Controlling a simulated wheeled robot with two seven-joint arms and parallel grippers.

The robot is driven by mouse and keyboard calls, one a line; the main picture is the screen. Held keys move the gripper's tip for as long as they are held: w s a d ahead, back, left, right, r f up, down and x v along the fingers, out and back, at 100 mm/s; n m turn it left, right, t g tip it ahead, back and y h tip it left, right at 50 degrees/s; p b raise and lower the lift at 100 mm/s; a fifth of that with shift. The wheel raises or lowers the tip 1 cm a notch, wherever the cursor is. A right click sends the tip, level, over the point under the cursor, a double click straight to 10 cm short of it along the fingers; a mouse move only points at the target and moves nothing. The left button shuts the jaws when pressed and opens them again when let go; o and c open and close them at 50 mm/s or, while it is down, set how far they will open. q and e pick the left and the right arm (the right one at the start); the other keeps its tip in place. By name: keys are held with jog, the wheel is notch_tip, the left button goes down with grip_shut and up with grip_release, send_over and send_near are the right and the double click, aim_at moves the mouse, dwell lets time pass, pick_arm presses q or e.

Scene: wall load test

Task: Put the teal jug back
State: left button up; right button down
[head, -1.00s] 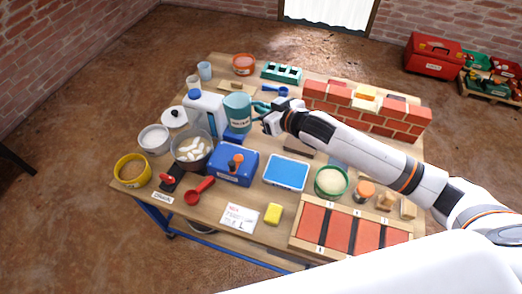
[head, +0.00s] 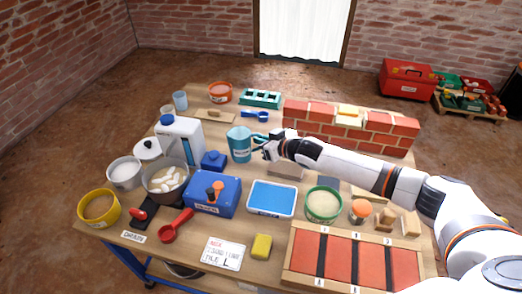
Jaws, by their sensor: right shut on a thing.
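The teal jug (head: 239,145) is upright near the middle of the workbench, in front of the brick wall's left end. Its handle points right, toward my right gripper (head: 264,146). My right gripper is shut on the jug's handle. The jug's base is close to the table top; I cannot tell whether it touches. My left gripper is not in view.
A blue block (head: 213,161) and a white and blue bottle (head: 180,142) stand left of the jug. The brick wall (head: 350,128) is behind my right arm. A blue box (head: 212,194), a blue tray (head: 271,198) and a green bowl (head: 324,204) lie in front.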

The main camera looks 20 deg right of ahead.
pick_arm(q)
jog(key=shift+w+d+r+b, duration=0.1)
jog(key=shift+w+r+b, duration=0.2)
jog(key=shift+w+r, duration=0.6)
pick_arm(e)
jog(key=shift+f, duration=1.65)
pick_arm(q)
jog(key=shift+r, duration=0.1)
pick_arm(e)
jog(key=shift+f, duration=0.1)
jog(key=c, duration=1.5)
grip_release()
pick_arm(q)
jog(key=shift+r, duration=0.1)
pick_arm(e)
jog(key=shift+s+d, duration=0.1)
jog(key=shift+s, duration=0.2)
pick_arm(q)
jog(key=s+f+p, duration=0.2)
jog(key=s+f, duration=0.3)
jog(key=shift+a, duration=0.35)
pick_arm(e)
jog(key=v, duration=1.1)
jog(key=shift+s+r, duration=0.2)
jog(key=shift+r, duration=0.05)
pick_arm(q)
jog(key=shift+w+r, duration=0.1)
pick_arm(e)
jog(key=shift+d, duration=0.1)
